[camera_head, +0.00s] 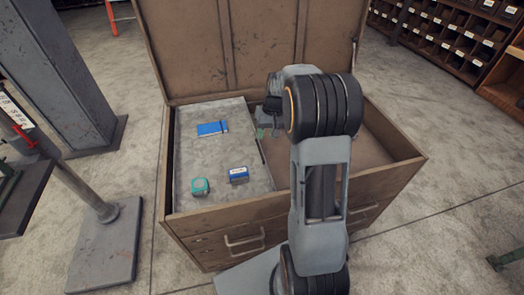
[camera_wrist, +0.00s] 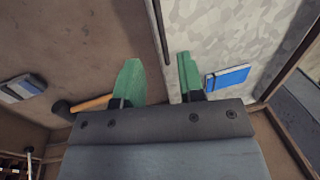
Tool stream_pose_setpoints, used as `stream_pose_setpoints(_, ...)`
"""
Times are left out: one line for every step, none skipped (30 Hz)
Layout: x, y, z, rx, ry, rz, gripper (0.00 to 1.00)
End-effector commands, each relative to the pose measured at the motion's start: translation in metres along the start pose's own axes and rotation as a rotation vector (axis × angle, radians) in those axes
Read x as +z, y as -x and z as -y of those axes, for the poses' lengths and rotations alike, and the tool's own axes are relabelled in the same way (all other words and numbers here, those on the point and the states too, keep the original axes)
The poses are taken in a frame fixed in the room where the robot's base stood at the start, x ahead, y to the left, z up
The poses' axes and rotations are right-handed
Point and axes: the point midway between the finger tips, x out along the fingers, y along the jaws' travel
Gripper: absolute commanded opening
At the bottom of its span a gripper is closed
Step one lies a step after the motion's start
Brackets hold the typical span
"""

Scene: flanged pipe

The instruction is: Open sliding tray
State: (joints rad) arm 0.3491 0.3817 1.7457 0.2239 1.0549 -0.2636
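The sliding tray (camera_head: 215,150) is a flat grey tray in the left part of an open brown chest (camera_head: 200,240). Its pale surface also fills the upper right of the wrist view (camera_wrist: 230,35). A thin dark strip, perhaps its handle, runs along its right edge (camera_head: 262,150). My gripper (camera_head: 268,131) is at that right edge, toward the back of the chest. In the wrist view its two green fingers (camera_wrist: 160,75) are apart, with the tray's edge line between them and nothing visibly gripped. Whether they touch the tray cannot be told.
On the tray lie a blue flat box (camera_head: 212,129), a teal tape measure (camera_head: 200,186) and a small blue box (camera_head: 238,175). In the chest's lower space are a wooden-handled tool (camera_wrist: 92,104) and a blue-grey box (camera_wrist: 20,88). The raised lid (camera_head: 230,45) stands behind.

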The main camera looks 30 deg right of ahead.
Motion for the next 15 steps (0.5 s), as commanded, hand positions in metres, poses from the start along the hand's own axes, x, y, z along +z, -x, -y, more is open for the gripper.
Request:
stream_pose_setpoints(0.001, -0.012, 0.000, -0.001, 0.000, 0.005, 0.36)
stream_pose_setpoints(0.001, -0.018, 0.000, -0.001, 0.000, 0.004, 0.36)
stream_pose_setpoints(0.001, -0.025, 0.001, -0.001, 0.000, 0.004, 0.36)
stream_pose_setpoints(0.001, -0.031, 0.001, -0.001, 0.000, 0.004, 0.36)
stream_pose_setpoints(0.001, -0.036, 0.001, -0.001, 0.000, 0.004, 0.36)
stream_pose_setpoints(0.001, -0.043, 0.001, -0.001, 0.000, 0.003, 0.36)
stream_pose_setpoints(0.001, -0.048, 0.001, -0.001, 0.000, 0.004, 0.36)
stream_pose_setpoints(0.001, -0.052, 0.001, -0.001, 0.000, 0.003, 0.36)
stream_pose_setpoints(0.001, -0.058, 0.000, 0.000, 0.000, 0.002, 0.36)
stream_pose_setpoints(0.001, -0.061, 0.000, 0.000, 0.000, 0.003, 0.36)
stream_pose_setpoints(0.001, -0.065, 0.000, 0.000, 0.000, 0.003, 0.36)
stream_pose_setpoints(0.001, -0.070, 0.000, 0.000, 0.000, 0.002, 0.36)
stream_pose_setpoints(0.001, -0.072, 0.000, 0.000, 0.000, 0.003, 0.36)
stream_pose_setpoints(0.001, -0.075, 0.000, 0.000, 0.000, 0.002, 0.36)
stream_pose_setpoints(0.001, -0.077, 0.000, 0.000, 0.000, 0.001, 0.36)
